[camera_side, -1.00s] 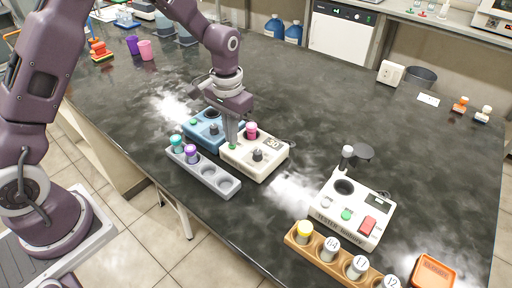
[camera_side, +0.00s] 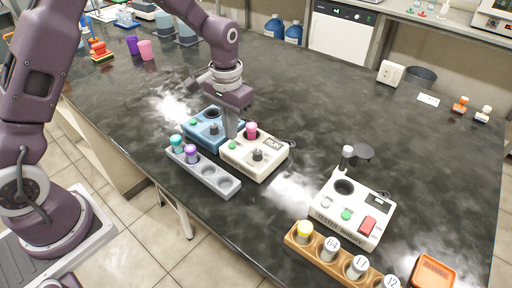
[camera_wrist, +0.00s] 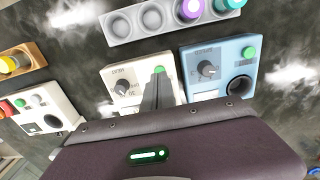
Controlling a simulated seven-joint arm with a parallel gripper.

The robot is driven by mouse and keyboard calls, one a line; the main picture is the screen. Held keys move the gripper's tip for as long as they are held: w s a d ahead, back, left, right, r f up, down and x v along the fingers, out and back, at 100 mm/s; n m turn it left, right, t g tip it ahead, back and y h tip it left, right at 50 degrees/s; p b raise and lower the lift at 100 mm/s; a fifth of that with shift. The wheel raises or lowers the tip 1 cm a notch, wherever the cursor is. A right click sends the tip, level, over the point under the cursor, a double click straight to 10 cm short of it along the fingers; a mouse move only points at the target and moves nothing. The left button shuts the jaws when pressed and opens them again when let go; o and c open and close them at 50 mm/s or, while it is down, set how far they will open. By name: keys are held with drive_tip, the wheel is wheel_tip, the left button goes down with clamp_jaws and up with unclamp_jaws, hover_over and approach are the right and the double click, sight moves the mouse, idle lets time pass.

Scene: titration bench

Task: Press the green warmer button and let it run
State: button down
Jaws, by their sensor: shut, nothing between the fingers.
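The white warmer (camera_side: 262,168) stands mid-bench with a dark knob (camera_side: 258,155), a pink-capped vial (camera_side: 251,130) in its well and a small display (camera_side: 273,143) that appears to read RUN. Its green button (camera_side: 232,145) is at the left corner; in the wrist view the green button (camera_wrist: 160,69) shows just past my fingertips. My gripper (camera_side: 231,137) is shut and empty, pointing down right at the button. I cannot tell whether the tips touch it. In the wrist view my gripper (camera_wrist: 158,80) covers part of the warmer's top.
A blue device (camera_side: 206,130) with its own knob and green button stands close on the left. A grey rack (camera_side: 208,176) with teal- and purple-capped vials lies in front. A white tester (camera_side: 352,208) and wooden vial rack (camera_side: 317,250) stand at right.

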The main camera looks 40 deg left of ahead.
sight(232, 144)
wheel_tip(232, 144, up, 5)
drive_tip(key=shift+f, duration=0.1)
idle(0.3)
drive_tip(key=s+r+t, duration=0.2)
drive_tip(key=s+r, duration=0.3)
drive_tip(key=r, duration=0.3)
drive_tip(key=s+r+t, duration=0.1)
drive_tip(key=s+r, duration=0.2)
drive_tip(key=s, duration=0.7)
drive_tip(key=s+r+t, duration=0.2)
drive_tip(key=s+r, duration=0.1)
drive_tip(key=s, duration=0.8)
drive_tip(key=shift+t, duration=0.3)
drive_tip(key=shift+w, duration=0.1)
idle(4.0)
